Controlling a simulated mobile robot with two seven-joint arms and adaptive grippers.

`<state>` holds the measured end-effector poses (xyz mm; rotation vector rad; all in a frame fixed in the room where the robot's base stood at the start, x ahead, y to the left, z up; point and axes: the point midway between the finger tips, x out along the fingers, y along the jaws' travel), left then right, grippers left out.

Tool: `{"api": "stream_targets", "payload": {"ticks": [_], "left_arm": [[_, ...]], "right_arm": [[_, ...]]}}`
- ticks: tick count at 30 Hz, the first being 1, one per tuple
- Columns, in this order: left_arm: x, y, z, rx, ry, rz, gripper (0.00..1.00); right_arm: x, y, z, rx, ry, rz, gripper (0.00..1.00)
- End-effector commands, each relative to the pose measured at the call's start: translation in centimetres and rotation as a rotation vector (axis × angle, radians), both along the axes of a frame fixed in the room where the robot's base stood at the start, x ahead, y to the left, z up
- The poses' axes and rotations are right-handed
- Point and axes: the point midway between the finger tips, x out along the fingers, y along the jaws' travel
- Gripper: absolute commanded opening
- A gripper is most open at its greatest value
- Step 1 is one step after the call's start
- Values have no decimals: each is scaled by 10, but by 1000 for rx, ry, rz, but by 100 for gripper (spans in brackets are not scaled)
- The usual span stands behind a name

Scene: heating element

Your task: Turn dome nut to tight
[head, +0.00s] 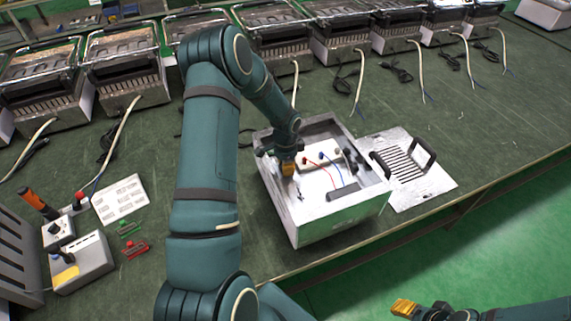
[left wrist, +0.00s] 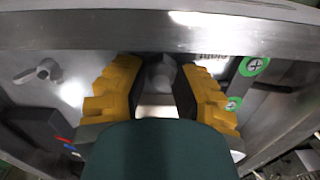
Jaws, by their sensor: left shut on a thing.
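An open metal box (head: 345,217) stands on the green workbench, with red and blue wires and small parts inside. My left gripper (head: 288,168) reaches down into its left part. In the left wrist view, its yellow fingers (left wrist: 160,92) are shut around a small grey metal piece, which looks like the dome nut (left wrist: 162,72). The nut is partly hidden by the fingers, and I cannot tell how tight it sits. My right gripper (head: 405,308) is at the bottom edge of the head view, away from the box; its jaw opening is unclear.
A metal cover with black handles (head: 432,187) lies right of the box. Several metal heater units (head: 275,45) with loose cables line the back. A white sheet (head: 120,198), small red and green parts and a control box (head: 80,262) are at the left.

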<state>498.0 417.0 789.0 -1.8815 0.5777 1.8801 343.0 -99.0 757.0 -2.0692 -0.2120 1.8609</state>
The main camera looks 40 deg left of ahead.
Motion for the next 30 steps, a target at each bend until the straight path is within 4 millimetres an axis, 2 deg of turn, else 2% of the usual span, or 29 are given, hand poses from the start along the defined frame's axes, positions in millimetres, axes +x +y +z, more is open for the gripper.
{"api": "stream_targets", "payload": {"ticks": [30], "left_arm": [[-5, -3, -1, -6, 4, -965, 0]], "right_arm": [[9, -2, 34, -5, -21, -17, 47]]}}
